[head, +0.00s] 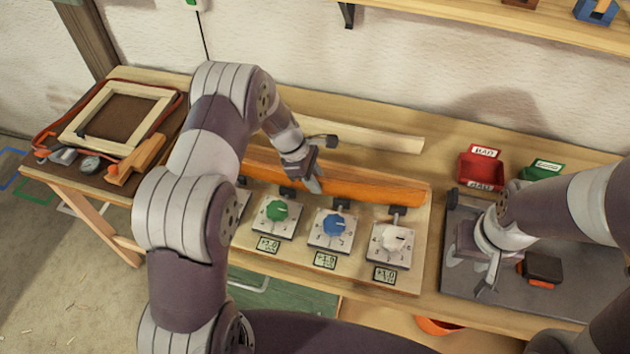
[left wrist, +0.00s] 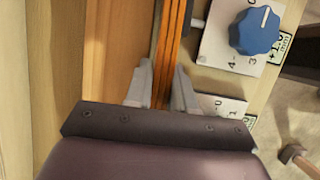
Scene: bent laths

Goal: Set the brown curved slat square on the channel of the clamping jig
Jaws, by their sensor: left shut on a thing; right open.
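The orange-brown slat (head: 372,190) lies lengthwise along the back of the clamping jig (head: 300,262), behind its row of dials. My left gripper (head: 313,184) is over the slat near its middle and shut on it. In the left wrist view the fingers stand on either side of the slat's narrow layered edge (left wrist: 171,45), with a broad brown face to the left. The channel under the slat is hidden, so I cannot tell whether it sits square. My right gripper (head: 487,270) is open and empty, over the grey mat at right.
The jig carries a green knob (head: 277,210), a blue knob (head: 337,224) and a white knob (head: 396,238). A pale lath (head: 380,138) lies behind. A red bin (head: 480,170) and green bin (head: 541,171) stand at back right. A dark block (head: 543,267) lies on the grey mat (head: 465,225).

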